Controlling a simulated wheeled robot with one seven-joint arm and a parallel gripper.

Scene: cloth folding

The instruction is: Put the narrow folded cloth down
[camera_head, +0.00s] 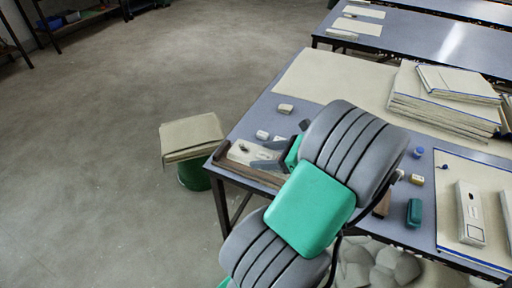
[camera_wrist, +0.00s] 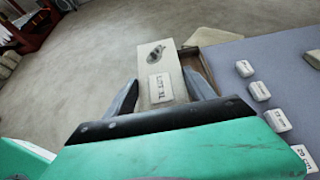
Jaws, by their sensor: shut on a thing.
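The narrow folded cloth (camera_wrist: 160,62) is a pale strip with a dark oval mark and a small printed label in the wrist view. It lies between the two grey fingers of my gripper (camera_wrist: 161,92), which is shut on it, and its far end sticks out beyond the fingertips. In the head view the cloth (camera_head: 241,154) shows at the table's left corner, over or on a brown wooden tray (camera_head: 236,174); I cannot tell whether it touches the tray. My gripper (camera_head: 266,156) is partly hidden behind my green and grey arm.
The blue-grey table (camera_head: 262,112) carries small labelled white blocks (camera_head: 285,108) beside the tray. A beige folded stack (camera_head: 192,135) sits on a green bin (camera_head: 192,177) left of the table. A pile of folded boards or cloths (camera_head: 440,100) stands at the right. Open floor lies left.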

